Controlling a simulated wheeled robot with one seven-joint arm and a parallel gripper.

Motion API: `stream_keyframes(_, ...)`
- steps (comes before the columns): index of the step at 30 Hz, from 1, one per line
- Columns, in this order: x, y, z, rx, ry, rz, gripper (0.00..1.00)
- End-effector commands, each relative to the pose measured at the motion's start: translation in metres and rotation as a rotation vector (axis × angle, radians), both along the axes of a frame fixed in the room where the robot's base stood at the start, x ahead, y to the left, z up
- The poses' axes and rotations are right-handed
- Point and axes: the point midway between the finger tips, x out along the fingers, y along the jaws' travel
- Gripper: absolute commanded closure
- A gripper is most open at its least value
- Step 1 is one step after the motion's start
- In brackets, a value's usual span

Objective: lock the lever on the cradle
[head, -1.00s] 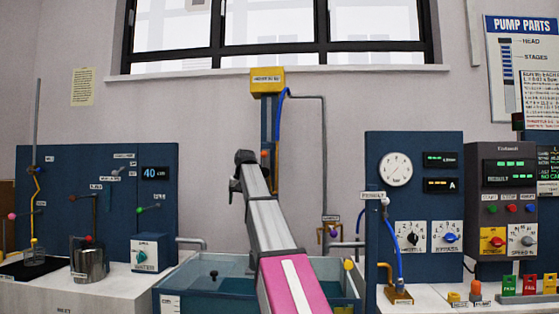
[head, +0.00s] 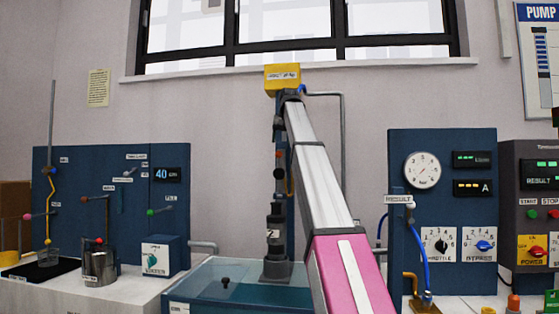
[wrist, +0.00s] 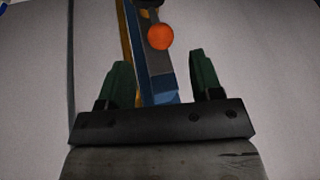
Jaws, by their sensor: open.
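An upright blue post, likely the cradle, rises behind the tank with a yellow box (head: 282,78) on top. An orange-red ball knob (head: 278,154) shows on the post, and an orange ball (wrist: 160,37) shows in the wrist view. The lever's arm and its position cannot be made out. My gripper (wrist: 160,65) is open, its two green fingers apart on either side of the blue post (wrist: 158,88). The ball lies beyond the fingertips, roughly centred between them. Nothing is held. In the head view the gripper is mostly hidden behind the end of my arm.
A dark pump marked 2 (head: 274,240) stands upright at the post's foot, above the blue tank (head: 205,285). A blue gauge panel (head: 442,178) stands to the right. A blue board with small levers (head: 110,205) stands left. A grey pipe (head: 342,150) runs beside the post.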

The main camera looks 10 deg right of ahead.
Motion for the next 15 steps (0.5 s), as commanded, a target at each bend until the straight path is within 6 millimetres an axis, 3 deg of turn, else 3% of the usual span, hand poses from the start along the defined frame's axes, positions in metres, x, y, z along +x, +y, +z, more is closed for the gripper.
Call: stream_keyframes(15,0.032,0.009,-0.076,0.000,0.001,0.000,0.41)
